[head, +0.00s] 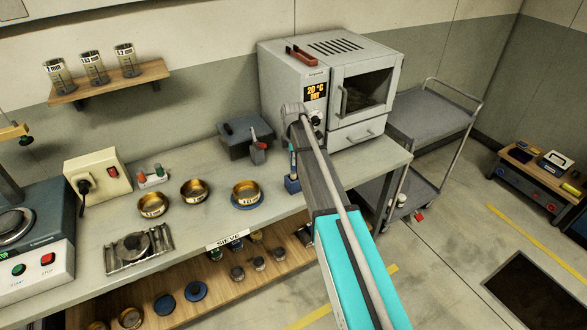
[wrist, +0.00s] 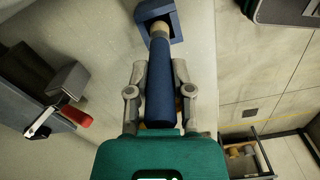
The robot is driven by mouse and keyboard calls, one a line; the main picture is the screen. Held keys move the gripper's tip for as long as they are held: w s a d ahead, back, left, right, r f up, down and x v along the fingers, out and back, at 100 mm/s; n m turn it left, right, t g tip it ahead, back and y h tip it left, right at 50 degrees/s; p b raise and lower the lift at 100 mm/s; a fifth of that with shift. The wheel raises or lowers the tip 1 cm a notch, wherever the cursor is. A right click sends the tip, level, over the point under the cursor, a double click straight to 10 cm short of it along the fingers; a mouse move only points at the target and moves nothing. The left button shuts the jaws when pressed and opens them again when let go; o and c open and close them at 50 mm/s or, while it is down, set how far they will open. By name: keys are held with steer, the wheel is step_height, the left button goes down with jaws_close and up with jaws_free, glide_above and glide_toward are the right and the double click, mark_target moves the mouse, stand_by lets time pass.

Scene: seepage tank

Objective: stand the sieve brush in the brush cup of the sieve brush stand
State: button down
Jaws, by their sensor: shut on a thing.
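The sieve brush (wrist: 161,90) has a dark blue handle and a tan collar. My gripper (wrist: 159,70) is shut on the handle, one grey finger on each side, in the wrist view. The blue sieve brush stand (wrist: 143,10) is at the top of that view. The brush's tan end overlaps the square cup opening; I cannot tell how deep it sits, and its bristles are hidden. In the head view the stand (head: 292,185) is on the bench near its front edge, left of my arm. My gripper is not clear there.
A grey oven (head: 292,82) stands behind at the right. A dark box (head: 236,146) and a red-handled grey tool (head: 258,154) are left of the stand. Brass sieves (head: 194,191) lie further left. The bench's front edge (head: 235,238) is close by, with a shelf below.

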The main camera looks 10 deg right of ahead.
mark_target(293, 169)
steer(key=shift+f+b, duration=2.2)
steer(key=shift+f, duration=0.1)
steer(key=shift+f, duration=0.15)
steer(key=c, duration=0.5)
jaws_free()
step_height(293, 169, up, 14)
steer(key=p, duration=1.3)
steer(key=shift+a+f, duration=0.1)
steer(key=shift+a, duration=0.05)
